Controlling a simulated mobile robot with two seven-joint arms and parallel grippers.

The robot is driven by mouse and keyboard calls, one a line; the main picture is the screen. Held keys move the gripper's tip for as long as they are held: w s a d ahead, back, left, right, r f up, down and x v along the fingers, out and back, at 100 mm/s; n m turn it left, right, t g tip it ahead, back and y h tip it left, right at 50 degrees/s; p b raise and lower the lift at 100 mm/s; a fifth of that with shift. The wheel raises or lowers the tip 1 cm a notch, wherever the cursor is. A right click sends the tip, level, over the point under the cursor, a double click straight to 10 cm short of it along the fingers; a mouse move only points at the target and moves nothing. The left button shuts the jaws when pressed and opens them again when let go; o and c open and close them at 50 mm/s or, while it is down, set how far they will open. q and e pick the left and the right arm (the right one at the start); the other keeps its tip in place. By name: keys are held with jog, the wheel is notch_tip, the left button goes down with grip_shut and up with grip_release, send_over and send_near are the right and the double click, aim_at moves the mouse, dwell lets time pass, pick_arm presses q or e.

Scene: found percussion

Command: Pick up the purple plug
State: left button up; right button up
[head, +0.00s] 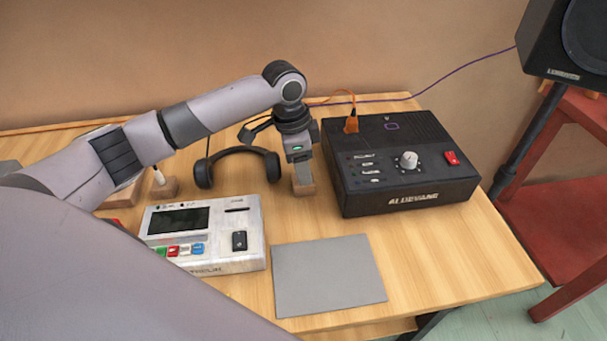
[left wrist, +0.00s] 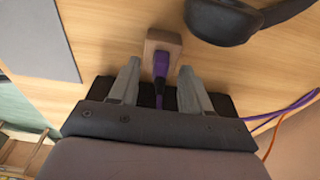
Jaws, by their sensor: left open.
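The purple plug (left wrist: 160,65) stands at a small wooden block (left wrist: 163,40) in the left wrist view, with its dark cable end toward my gripper. The block also shows in the head view (head: 303,188), but there my gripper hides the plug. My left gripper (head: 302,168) points down over the block. Its two grey fingers are open, one on each side of the plug in the left wrist view; I cannot tell whether they touch it. My right gripper is not in view.
A black box (head: 400,198) with an orange plug (head: 351,124) stands close right of my gripper. Headphones (head: 272,166) lie close left. A white device (head: 252,250) and a grey mat (head: 328,275) are nearer. A purple cable (head: 455,72) runs behind toward the speaker (head: 540,50).

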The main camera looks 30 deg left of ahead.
pick_arm(q)
jog(key=shift+f, duration=0.7)
grip_shut()
jog(key=shift+w, duration=0.1)
jog(key=shift+r, duration=0.2)
